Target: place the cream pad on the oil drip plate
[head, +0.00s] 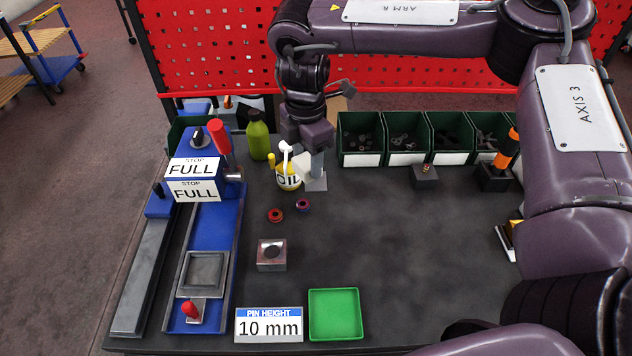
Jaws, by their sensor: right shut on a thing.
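My right gripper (309,164) reaches down at the back middle of the table, just right of the oil can. It is shut on the cream pad (303,166), a small pale block beside its grey finger. Part of the pad is hidden by the finger. A small light grey plate (317,184), which looks like the oil drip plate, lies on the table under the gripper. I cannot tell whether the pad touches it. My left gripper is not in view.
The yellow and white oil can (288,181) stands close on the left, with a green bottle (258,137) behind it. Green bins (361,158) line the back right. A blue fixture (222,220) fills the left side. The middle right of the table is clear.

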